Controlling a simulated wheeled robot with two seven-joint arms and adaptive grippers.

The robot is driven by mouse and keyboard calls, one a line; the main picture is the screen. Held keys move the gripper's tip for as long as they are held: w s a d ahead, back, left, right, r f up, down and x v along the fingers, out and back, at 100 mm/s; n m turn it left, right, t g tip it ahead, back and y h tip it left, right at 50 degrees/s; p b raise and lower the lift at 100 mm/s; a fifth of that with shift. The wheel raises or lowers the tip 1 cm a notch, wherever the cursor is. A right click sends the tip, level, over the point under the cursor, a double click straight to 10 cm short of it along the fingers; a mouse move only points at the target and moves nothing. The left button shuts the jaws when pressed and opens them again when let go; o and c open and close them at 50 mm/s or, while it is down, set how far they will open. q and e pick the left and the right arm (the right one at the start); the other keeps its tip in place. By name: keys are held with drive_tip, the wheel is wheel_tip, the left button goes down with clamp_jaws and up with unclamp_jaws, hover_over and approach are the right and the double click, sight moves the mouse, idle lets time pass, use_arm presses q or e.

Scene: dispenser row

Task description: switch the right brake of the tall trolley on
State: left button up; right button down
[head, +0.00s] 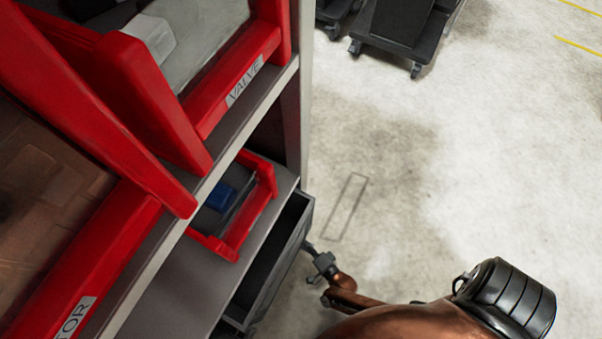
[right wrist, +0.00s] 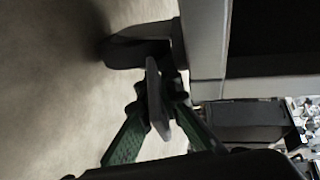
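The tall trolley (head: 305,90) fills the left of the head view, a grey shelf unit with red bins. In the right wrist view its grey frame corner (right wrist: 207,45) stands at the upper right. A dark caster (right wrist: 140,52) is beside that corner, just beyond my fingertips. I cannot make out the brake lever on it or its position. My right gripper (right wrist: 160,95) has its finger pads close together, with nothing clearly between them. It is low beside the trolley's base in the head view (head: 323,264). Whether it touches the caster is unclear. My left gripper is not in view.
Red bins, one labelled VALVE (head: 245,85), sit on the shelves. A small red bin (head: 232,240) holds a blue item (head: 221,196). Another dark wheeled cart (head: 398,30) stands at the top. The concrete floor (head: 480,170) right of the trolley is open.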

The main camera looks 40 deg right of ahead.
drive_tip(key=shift+f+t, duration=0.15)
drive_tip(key=shift+t, duration=0.15)
drive_tip(key=shift+s+t, duration=0.1)
drive_tip(key=shift+t, duration=0.2)
drive_tip(key=c, duration=2.1)
unclamp_jaws()
drive_tip(key=shift+g, duration=0.4)
